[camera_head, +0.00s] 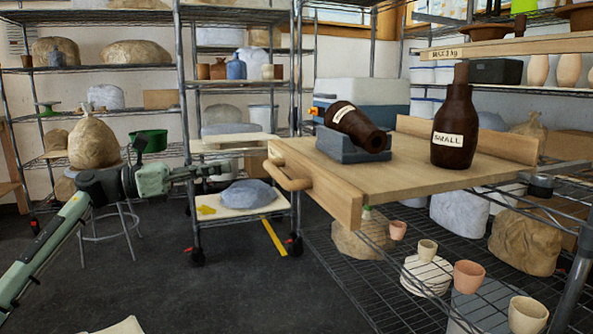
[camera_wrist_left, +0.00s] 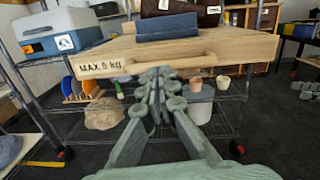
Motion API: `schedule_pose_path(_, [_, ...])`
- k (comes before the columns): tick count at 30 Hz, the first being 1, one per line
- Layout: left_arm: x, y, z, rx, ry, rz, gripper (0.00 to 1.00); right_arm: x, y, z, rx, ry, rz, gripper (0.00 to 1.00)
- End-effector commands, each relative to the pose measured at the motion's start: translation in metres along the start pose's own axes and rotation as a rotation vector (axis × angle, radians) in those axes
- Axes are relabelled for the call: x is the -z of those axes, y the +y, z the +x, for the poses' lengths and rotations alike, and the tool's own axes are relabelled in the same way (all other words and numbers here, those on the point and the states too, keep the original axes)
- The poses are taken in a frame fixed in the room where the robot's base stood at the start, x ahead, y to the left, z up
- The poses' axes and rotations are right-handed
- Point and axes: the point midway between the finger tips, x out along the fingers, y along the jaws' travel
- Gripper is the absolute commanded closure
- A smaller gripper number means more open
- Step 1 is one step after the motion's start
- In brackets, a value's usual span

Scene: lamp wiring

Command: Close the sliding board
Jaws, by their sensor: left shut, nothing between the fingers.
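The wooden sliding board (camera_head: 400,176) juts out of a wire rack toward my left arm. Its front edge has a wooden bar handle (camera_head: 287,178); in the wrist view the handle (camera_wrist_left: 190,63) runs along the front beside the text "MAX. 5 kg". A brown bottle labelled SMALL (camera_head: 455,128) stands upright on the board. Another brown bottle (camera_head: 357,126) lies tilted on a blue-grey block (camera_head: 345,149). My left gripper (camera_head: 226,169) is shut and empty, pointing at the handle with a small gap in the head view. My right gripper is out of view.
Another board (camera_head: 510,46) marked for 3 kg sits higher at the right. Small pots (camera_head: 468,275) and bags stand on the wire shelf below. A cart (camera_head: 245,205) with a grey lump stands behind my gripper. Open floor (camera_head: 250,300) lies in front.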

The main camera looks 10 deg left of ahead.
Motion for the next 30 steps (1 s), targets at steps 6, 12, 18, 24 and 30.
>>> schedule_pose_path(6, [-0.002, -0.004, -0.002, 0.032, 0.066, 0.091, 1.0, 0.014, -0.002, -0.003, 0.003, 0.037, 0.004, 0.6])
schedule_pose_path(12, [-0.002, -0.006, 0.032, 0.035, 0.062, 0.087, 1.0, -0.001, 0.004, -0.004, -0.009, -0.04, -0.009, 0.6])
schedule_pose_path(18, [0.001, -0.008, 0.076, 0.035, 0.06, 0.085, 1.0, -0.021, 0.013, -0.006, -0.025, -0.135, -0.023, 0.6])
schedule_pose_path(24, [0.004, -0.008, 0.111, 0.034, 0.061, 0.084, 1.0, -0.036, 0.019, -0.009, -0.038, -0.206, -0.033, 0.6])
schedule_pose_path(30, [0.006, -0.008, 0.129, 0.031, 0.062, 0.084, 1.0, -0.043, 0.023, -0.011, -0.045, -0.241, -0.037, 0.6])
